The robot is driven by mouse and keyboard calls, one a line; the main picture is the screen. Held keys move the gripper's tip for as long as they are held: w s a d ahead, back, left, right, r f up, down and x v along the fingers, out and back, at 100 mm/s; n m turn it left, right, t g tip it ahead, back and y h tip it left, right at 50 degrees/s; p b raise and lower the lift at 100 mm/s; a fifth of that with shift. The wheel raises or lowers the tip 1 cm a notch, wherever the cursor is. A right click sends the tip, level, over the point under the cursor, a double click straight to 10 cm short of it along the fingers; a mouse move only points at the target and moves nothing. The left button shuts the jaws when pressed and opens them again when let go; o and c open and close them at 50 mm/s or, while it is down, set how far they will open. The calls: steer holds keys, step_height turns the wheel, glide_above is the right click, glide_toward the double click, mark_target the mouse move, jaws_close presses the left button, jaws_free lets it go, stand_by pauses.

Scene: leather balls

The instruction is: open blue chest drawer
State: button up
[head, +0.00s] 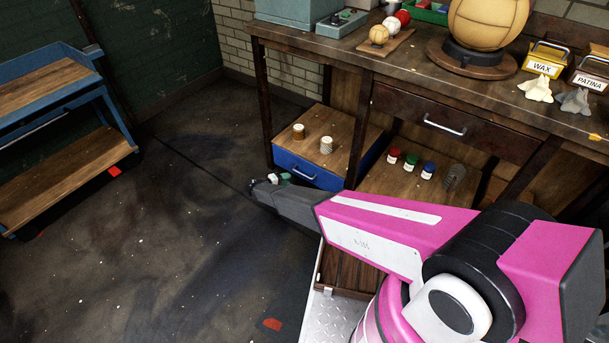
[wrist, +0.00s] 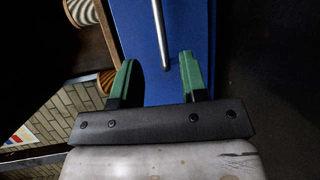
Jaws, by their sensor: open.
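The blue chest (head: 372,152) stands under the workbench and has a wooden top. Its blue drawer front (head: 322,179) faces the open floor and looks closed, with a pale bar handle (head: 303,174). The front also fills the middle of the wrist view (wrist: 190,25), where the metal handle (wrist: 160,35) runs down from the top edge. My gripper (head: 279,178) is close to the drawer front, near its left end. In the wrist view, its green fingers (wrist: 158,75) are open, with the handle's lower end between the tips. No contact is visible.
Two spools (head: 326,146) stand on the chest top. Several paint jars (head: 411,163) sit on the shelf to the right. The workbench (head: 400,68) overhangs the chest and has its own drawer (head: 455,122). Dark floor (head: 190,190) is clear to the left, towards a blue cart (head: 60,140).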

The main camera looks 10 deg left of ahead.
steer(key=x, duration=1)
steer(key=shift+d+f, duration=0.15)
steer(key=shift+d, duration=0.05)
jaws_close()
